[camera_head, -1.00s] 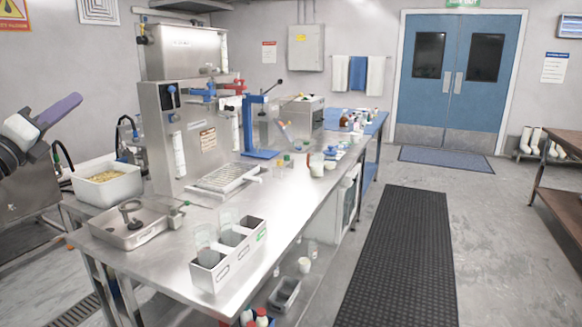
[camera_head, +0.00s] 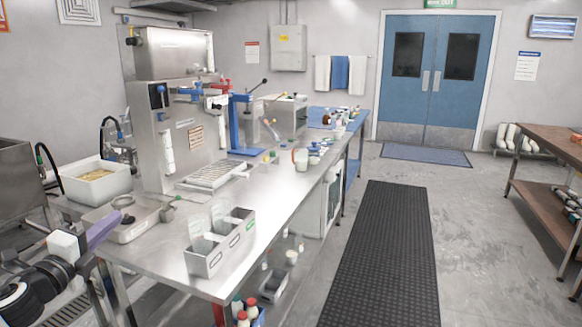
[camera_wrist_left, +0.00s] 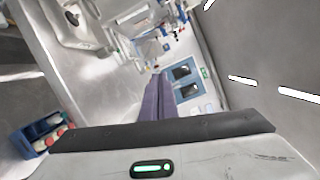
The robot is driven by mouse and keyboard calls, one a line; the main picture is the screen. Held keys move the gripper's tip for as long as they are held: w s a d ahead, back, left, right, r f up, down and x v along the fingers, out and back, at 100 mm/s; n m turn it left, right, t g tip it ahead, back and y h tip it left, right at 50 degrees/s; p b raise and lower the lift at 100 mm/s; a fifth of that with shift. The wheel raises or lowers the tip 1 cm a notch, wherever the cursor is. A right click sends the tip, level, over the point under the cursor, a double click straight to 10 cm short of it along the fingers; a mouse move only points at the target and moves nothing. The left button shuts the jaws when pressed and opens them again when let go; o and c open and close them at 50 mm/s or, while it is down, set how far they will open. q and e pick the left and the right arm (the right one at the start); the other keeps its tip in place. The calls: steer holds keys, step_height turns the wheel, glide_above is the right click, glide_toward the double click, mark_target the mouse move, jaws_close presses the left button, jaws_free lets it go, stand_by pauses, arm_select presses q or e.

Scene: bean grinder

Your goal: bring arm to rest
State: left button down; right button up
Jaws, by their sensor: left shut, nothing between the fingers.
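My left gripper (camera_head: 112,224) has purple fingers and is shut and empty. In the head view it is at the lower left, in front of the near left end of the steel table (camera_head: 165,262). In the left wrist view its closed fingers (camera_wrist_left: 158,84) point away towards the blue doors (camera_wrist_left: 184,80). I cannot tell exactly how far the fingers are from the table edge. My right gripper is not in view.
On the table are a grey divided box (camera_head: 206,262), a white bin (camera_head: 97,186) of yellowish pieces and a tall steel machine (camera_head: 178,120). A blue crate of bottles (camera_wrist_left: 28,135) shows in the left wrist view. The dark floor mat (camera_head: 382,250) is clear.

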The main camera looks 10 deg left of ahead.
arm_select(q)
steer(key=s+d+f+n+g, duration=0.25)
steer(key=d+f, duration=0.25)
steer(key=f, duration=0.4)
steer(key=s+d+f+n+g, duration=0.1)
steer(key=s+d+f+n, duration=0.3)
steer(key=f, duration=0.6)
steer(key=s+d+f+n+g+h, duration=0.1)
steer(key=s+d+f+n+g, duration=0.2)
steer(key=s+d+f+n, duration=0.3)
steer(key=s+d+f+n+g+h, duration=0.2)
steer(key=s+d+f+n+g, duration=0.2)
steer(key=s+d+f, duration=1)
steer(key=s+d+n, duration=0.2)
steer(key=s+d, duration=0.2)
steer(key=s, duration=0.2)
steer(key=shift+f, duration=0.15)
